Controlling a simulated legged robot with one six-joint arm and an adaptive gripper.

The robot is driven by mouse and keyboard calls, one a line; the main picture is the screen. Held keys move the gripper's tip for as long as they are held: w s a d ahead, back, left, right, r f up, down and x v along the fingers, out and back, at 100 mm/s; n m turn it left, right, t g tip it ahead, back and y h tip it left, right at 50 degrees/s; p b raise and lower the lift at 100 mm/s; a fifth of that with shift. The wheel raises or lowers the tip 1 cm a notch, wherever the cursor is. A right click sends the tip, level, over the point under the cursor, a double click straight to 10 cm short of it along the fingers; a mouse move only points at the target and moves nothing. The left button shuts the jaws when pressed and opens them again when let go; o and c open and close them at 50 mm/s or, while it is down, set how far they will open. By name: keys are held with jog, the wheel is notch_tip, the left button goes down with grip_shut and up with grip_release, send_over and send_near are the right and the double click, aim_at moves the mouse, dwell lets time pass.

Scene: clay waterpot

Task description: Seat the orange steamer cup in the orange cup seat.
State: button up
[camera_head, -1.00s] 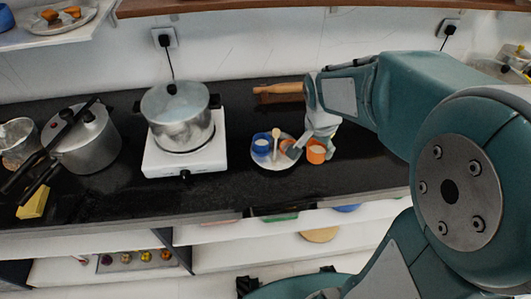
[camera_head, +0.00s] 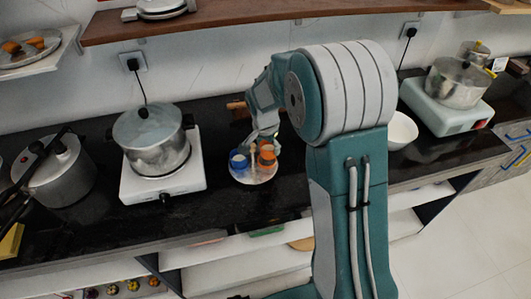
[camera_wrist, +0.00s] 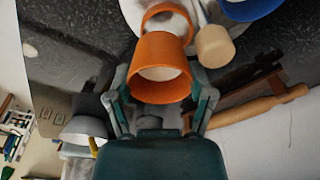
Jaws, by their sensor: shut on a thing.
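My gripper (camera_wrist: 162,103) is shut on the orange steamer cup (camera_wrist: 158,68), one finger on each side. In the wrist view the cup's open rim faces the camera. The orange cup seat (camera_wrist: 167,16) shows just beyond the cup, on a white plate (camera_wrist: 205,14); the cup partly overlaps it, so I cannot tell whether they touch. In the head view my gripper (camera_head: 264,134) hangs over the back of the plate (camera_head: 254,180). The held cup (camera_head: 266,147) looks just behind the orange seat (camera_head: 267,159). A blue cup (camera_head: 240,160) is beside it on the left.
A wooden peg-like piece (camera_wrist: 214,46) stands near the seat. A wooden rolling pin (camera_wrist: 262,106) lies behind the plate. A steel pot (camera_head: 153,140) on a white stove (camera_head: 190,178) stands left. A white bowl (camera_head: 401,130) is right. The counter before the plate is clear.

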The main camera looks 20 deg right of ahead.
aim_at(267, 154)
jog(key=shift+w+d+f, duration=0.2)
jog(key=shift+w+f, duration=0.2)
jog(key=shift+f, duration=0.1)
jog(key=f, duration=0.2)
jog(key=shift+a+f, duration=0.2)
jog(key=shift+f, duration=0.1)
jog(key=shift+a+f, duration=0.2)
jog(key=shift+f, duration=0.1)
jog(key=shift+a, duration=0.15)
jog(key=o, duration=0.9)
jog(key=shift+d, duration=0.35)
jog(key=shift+a, duration=0.15)
